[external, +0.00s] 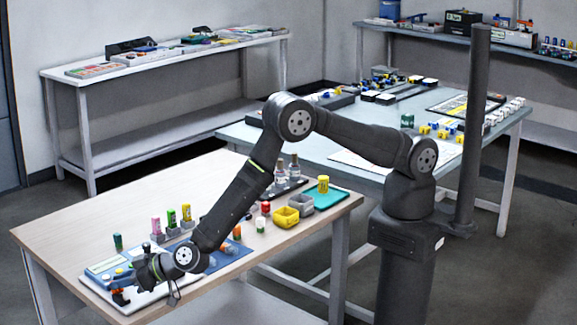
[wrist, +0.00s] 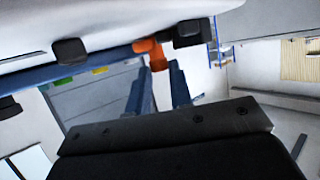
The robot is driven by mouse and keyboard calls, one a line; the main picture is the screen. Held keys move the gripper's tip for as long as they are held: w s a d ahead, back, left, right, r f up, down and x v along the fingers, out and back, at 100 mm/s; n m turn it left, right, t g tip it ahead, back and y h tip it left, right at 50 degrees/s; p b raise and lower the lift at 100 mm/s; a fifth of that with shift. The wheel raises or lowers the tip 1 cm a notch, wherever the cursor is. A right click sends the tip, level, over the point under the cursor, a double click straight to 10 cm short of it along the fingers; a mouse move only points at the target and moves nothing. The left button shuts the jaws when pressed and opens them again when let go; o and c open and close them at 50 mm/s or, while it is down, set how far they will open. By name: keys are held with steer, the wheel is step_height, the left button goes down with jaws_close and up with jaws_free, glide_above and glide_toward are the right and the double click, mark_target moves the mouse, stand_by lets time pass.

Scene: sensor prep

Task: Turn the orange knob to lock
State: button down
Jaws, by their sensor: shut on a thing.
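The orange knob (wrist: 149,47) shows in the wrist view at the upper middle, beside a black part. Its lower end lies between the tips of the two blue fingers of my gripper (wrist: 158,67), which is shut on it. In the external view the orange knob (external: 121,289) is small, at the front left corner of the table, on a white and blue device (external: 103,270). My gripper (external: 135,278) is low beside it there, and its fingertips are hard to make out. The exact contact and the knob's angle cannot be read.
The wooden table (external: 90,222) holds several coloured vials in grey holders (external: 172,231) behind my wrist. A blue mat (external: 228,258) lies to the right of my wrist.

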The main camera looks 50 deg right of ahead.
steer(key=m+h, duration=0.1)
steer(key=m+t+h, duration=0.1)
steer(key=a+m+t+h, duration=0.1)
steer(key=m+h, duration=0.1)
steer(key=shift+s, duration=0.3)
steer(key=shift+a+m+t+h, duration=0.2)
steer(key=shift+m+t+h, duration=0.05)
steer(key=shift+m+h, duration=0.75)
steer(key=shift+a+m+t+h, duration=0.15)
steer(key=shift+m+t+h, duration=0.1)
steer(key=shift+m+h, duration=0.75)
steer(key=shift+w+a+r+m+h, duration=0.1)
steer(key=shift+m+h, duration=0.35)
steer(key=shift+h, duration=0.25)
steer(key=shift+w+a+m+h, duration=0.1)
steer(key=shift+m+h, duration=0.35)
steer(key=shift+h, duration=0.25)
steer(key=c, duration=1.3)
jaws_free()
steer(key=shift+s, duration=0.1)
steer(key=v, duration=1.7)
steer(key=shift+r, duration=0.25)
